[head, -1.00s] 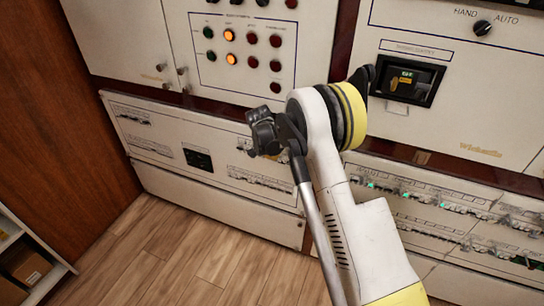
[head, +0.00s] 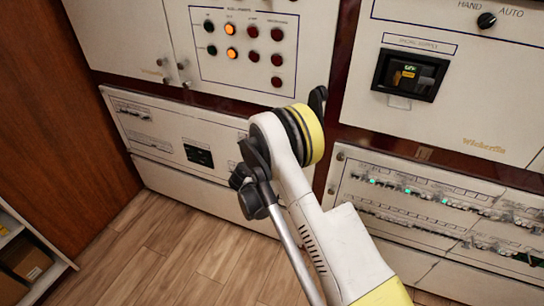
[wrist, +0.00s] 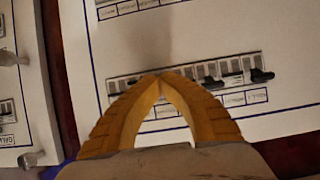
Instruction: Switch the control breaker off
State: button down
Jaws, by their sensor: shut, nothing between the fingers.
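My gripper (wrist: 160,76) shows in the wrist view as two orange fingers with their tips together, empty. The tips appear in front of a breaker row (wrist: 236,79) on a white panel. Whether they touch it cannot be told. Dark levers stick out at the right of this row, one of them at its right end (wrist: 262,75). The fingers hide part of the row's left and middle. The labels under the row (wrist: 235,99) are too blurred to read, so I cannot tell which is the control breaker. The gripper is not discernible in the head view.
In the wrist view, another row (wrist: 125,7) lies above, and a neighbouring panel with silver knobs (wrist: 27,159) is at left. The head view shows a right breaker panel (head: 440,205) with green lights and a left lower panel (head: 150,125). Open wooden floor (head: 190,255) lies at lower left.

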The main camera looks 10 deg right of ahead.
jog(key=shift+w+d+f+t+h, duration=0.1)
jog(key=shift+f+t+h, duration=0.3)
jog(key=shift+t+h, duration=0.45)
jog(key=shift+f+t+h, duration=0.4)
jog(key=shift+t+h, duration=0.15)
jog(key=shift+t, duration=0.5)
jog(key=c, duration=1.1)
grip_release()
jog(key=shift+w+d+f, duration=0.1)
notch_tip(320, 180, up, 10)
